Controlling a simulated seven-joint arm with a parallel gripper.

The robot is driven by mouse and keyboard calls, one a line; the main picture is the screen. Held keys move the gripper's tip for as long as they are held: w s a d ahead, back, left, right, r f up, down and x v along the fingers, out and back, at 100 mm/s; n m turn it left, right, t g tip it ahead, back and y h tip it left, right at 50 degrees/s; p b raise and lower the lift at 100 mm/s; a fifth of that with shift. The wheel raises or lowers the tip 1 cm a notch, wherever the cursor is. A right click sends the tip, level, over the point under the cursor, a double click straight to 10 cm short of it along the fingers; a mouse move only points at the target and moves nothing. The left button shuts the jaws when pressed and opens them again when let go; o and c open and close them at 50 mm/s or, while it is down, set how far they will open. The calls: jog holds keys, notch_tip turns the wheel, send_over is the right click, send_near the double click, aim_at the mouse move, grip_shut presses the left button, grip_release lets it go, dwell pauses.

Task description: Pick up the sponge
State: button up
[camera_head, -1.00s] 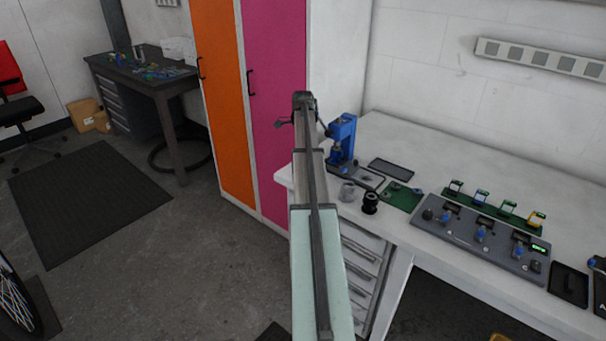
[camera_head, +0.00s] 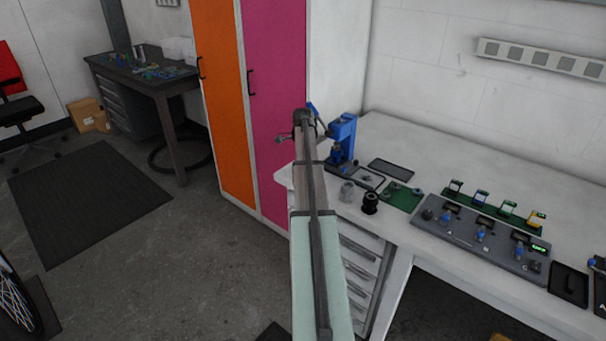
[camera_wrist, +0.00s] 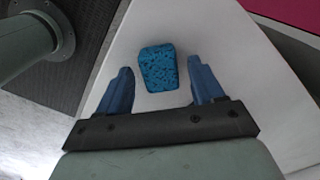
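The sponge (camera_wrist: 158,68) is a blue, porous block lying on a white surface in the wrist view. My gripper (camera_wrist: 164,78) is open, with one blue finger on each side of the sponge's lower part in the picture. Gaps show between the fingers and the sponge; neither finger appears to touch it. The height of the fingers above the surface is hard to tell. In the head view my arm hides the sponge, and only a small part of my gripper shows past the arm's end.
A white workbench (camera_head: 435,170) on the right carries a blue press-like device (camera_head: 342,140), a black cylinder (camera_head: 370,203), a green mat (camera_head: 402,196) and a grey control panel (camera_head: 480,235). Orange (camera_head: 219,90) and pink (camera_head: 268,140) cabinet doors stand close behind my arm.

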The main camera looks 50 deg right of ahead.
jog(key=c, duration=1.1)
jog(key=shift+o, duration=0.2)
notch_tip(320, 180, up, 10)
jog(key=o, duration=0.6)
jog(key=c, duration=0.4)
jog(key=shift+c, duration=0.2)
